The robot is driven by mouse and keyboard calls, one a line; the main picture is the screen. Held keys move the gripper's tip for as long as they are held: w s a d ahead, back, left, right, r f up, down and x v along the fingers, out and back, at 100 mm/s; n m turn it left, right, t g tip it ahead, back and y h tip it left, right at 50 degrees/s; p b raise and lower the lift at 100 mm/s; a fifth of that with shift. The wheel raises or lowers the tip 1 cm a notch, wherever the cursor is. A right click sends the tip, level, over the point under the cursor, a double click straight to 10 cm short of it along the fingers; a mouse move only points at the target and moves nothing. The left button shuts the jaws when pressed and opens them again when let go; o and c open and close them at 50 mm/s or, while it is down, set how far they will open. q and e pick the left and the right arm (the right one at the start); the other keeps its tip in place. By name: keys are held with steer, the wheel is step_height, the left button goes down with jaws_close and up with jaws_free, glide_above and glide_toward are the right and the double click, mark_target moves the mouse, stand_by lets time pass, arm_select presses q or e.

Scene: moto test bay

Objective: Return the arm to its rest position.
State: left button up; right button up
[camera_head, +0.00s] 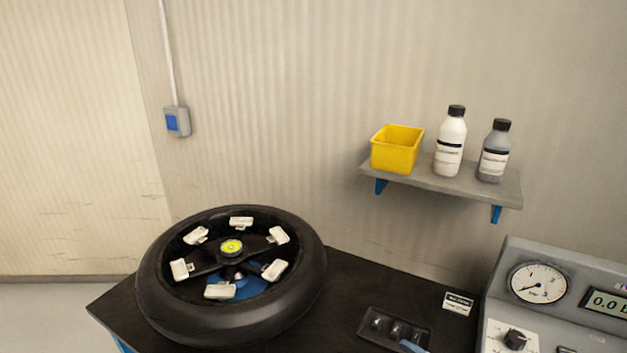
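Neither of my arms nor grippers shows in the head view. A black wheel (155,283) lies flat on the left part of a dark bench top (345,285). Several white blocks (220,291) sit in a ring inside it, around a dark bar with a yellow-green round piece (232,247) at its centre. A blue surface (252,288) shows through the wheel below the bar.
A wall shelf (440,183) holds a yellow bin (395,150), a white bottle (450,143) and a grey bottle (494,153). A grey gauge console (565,258) stands at right. A black tray (392,326) lies at the bench front. Bench is clear between wheel and tray.

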steer(key=s+d+f+m+h, duration=0.1)
steer(key=s+f+m+h, duration=0.2)
steer(key=s+f, duration=0.1)
steer(key=s+d+f+m+g+h+p, duration=0.1)
steer(key=s+f+m+h, duration=0.3)
steer(key=s, duration=0.3)
steer(key=s+d+f+m+h+p, duration=0.1)
steer(key=s+f+m+h, duration=0.2)
steer(key=s+f+h, duration=0.1)
steer(key=shift+s+g, duration=0.4)
steer(key=shift+s, duration=0.45)
